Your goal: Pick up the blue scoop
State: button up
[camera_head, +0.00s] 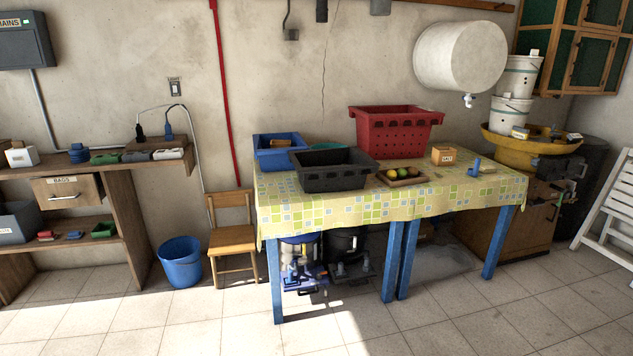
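A small blue object (475,168), which looks like the blue scoop, lies near the right end of the cloth-covered table (340,212). A part of it sticks up, and it is too small to make out its exact shape. A small orange-tan box (443,155) stands to its left, and a small pale item lies just to its right. My gripper is not in view.
On the table are a red crate (395,133), a black crate (337,172), a blue crate (274,155) and a tray of fruit (403,177). A wooden chair (232,241) and blue bucket (180,264) stand left. The floor in front is clear.

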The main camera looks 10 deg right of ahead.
aim_at(473, 172)
jog(key=i+z, duration=0.2)
jog(key=i, duration=0.3)
jog(key=i+z, duration=0.25)
jog(key=i, duration=0.25)
jog(key=i+j+z, duration=0.2)
jog(key=i, duration=0.25)
jog(key=i+j+z, duration=0.2)
jog(key=i, duration=0.3)
jog(key=l, duration=0.1)
